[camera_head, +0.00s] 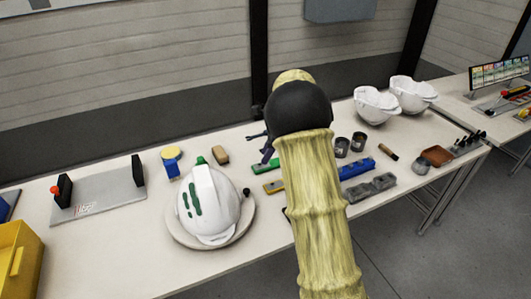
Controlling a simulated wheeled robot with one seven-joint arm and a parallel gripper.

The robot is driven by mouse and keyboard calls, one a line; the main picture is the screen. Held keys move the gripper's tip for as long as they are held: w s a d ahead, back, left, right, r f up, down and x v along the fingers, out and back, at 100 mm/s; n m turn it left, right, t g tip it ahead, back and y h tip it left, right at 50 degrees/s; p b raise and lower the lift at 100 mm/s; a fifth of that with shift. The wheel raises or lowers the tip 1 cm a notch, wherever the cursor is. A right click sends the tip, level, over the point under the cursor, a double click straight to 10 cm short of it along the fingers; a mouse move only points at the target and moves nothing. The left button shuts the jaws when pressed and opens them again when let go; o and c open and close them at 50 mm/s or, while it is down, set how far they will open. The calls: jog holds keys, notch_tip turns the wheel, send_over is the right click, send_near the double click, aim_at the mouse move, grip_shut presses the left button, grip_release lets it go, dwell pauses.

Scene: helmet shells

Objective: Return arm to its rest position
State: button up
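My arm, in a yellowish ribbed sleeve with a black rounded joint, rises from the bottom of the head view across the middle of the table. A small dark piece that looks like part of my gripper (264,146) sticks out left of the black joint. The rest is hidden behind the arm, so its fingers and anything in them cannot be made out. A white helmet shell (222,208) with green marks sits on a round pale base (247,228) left of the arm. It stands apart from the visible gripper part.
Two white shells (376,105) (411,93) stand at the back right. Dark cups (341,148), blue blocks (358,168) and grey blocks (372,188) lie right of the arm. A grey plate fixture (103,197) and yellow bin (18,262) are at left. A wall stands behind.

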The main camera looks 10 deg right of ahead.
notch_tip(320, 180, up, 9)
jog(key=w+a+m+t+p, duration=0.1)
jog(key=w+a+m+t, duration=0.15)
jog(key=m+t, duration=1.2)
jog(key=s+f+n+g+h, duration=0.1)
jog(key=s+n+g, duration=0.3)
jog(key=s+n, duration=0.6)
jog(key=s+f+n+g+h+p, duration=0.1)
jog(key=s+f+n+g, duration=0.3)
jog(key=s+n, duration=0.6)
jog(key=s+f+n+g+h, duration=0.2)
jog(key=s+n+g, duration=0.3)
jog(key=s+n, duration=0.5)
jog(key=f+n, duration=0.1)
jog(key=n, duration=0.4)
jog(key=shift+d+p, duration=0.25)
jog(key=shift+p, duration=0.1)
